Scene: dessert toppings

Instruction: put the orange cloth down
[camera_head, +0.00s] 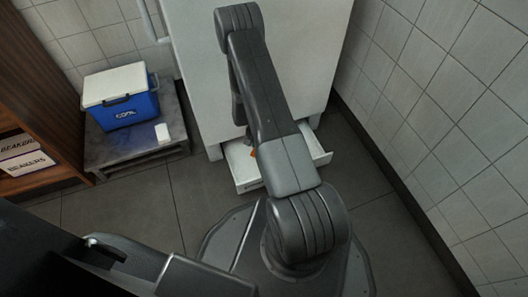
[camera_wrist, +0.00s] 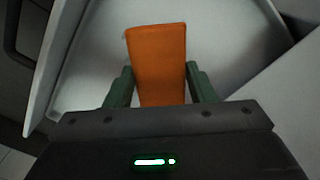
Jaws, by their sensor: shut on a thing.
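The orange cloth (camera_wrist: 157,60) is a flat, folded-looking orange rectangle in the wrist view. It stands out between the two green fingers of my gripper (camera_wrist: 160,88), which is shut on it. Behind it is the white inside of an open drawer (camera_wrist: 225,55). In the head view, the open drawer (camera_head: 322,150) is low at the front of a white cabinet. Only a small orange patch of the cloth (camera_head: 253,153) shows there, beside my arm. My arm hides the gripper and most of the drawer in that view. I cannot tell if the cloth touches the drawer floor.
The white cabinet (camera_head: 300,55) stands against the back. A blue cooler with a white lid (camera_head: 125,108) sits on a low grey platform (camera_head: 160,150) at left. A wooden shelf (camera_head: 40,90) with boxes labelled BEAKERS (camera_head: 25,163) is far left. A tiled wall closes the right side.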

